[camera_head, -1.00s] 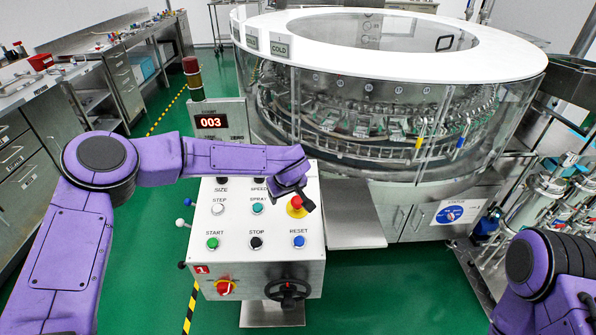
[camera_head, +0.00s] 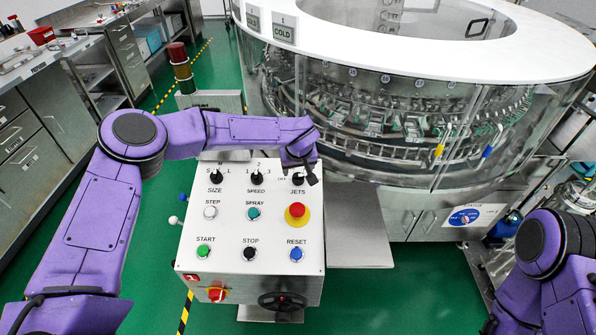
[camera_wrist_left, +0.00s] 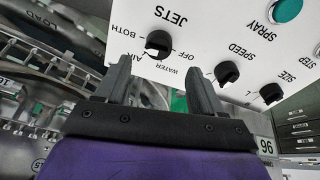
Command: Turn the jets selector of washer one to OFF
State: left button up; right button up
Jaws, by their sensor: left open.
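The control panel (camera_head: 228,240) carries a red "1" tag. Its jets selector (camera_head: 298,178) is a black knob at the upper right, above the red stop button, and is partly covered by my left gripper (camera_head: 300,172). In the left wrist view the jets selector (camera_wrist_left: 158,43) has the labels BOTH, AIR, OFF and WATER around it. A small white mark shows on its lower edge; I cannot tell for sure which label it points to. My left gripper (camera_wrist_left: 157,75) is open and empty, its fingertips just short of the knob, one to either side. My right gripper is out of view.
The speed selector (camera_wrist_left: 227,73) and size selector (camera_wrist_left: 271,93) sit beside the jets selector. The red stop button (camera_head: 297,213) is below it. The glass-walled round washer (camera_head: 400,120) stands behind, and a signal lamp (camera_head: 181,65) rises behind the panel.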

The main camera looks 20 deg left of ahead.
aim_at(298, 176)
pick_arm(q)
jog(key=p+x, duration=0.1)
jog(key=x, duration=0.6)
jog(key=shift+d, duration=0.15)
jog(key=shift+r, duration=0.1)
jog(key=c, duration=1)
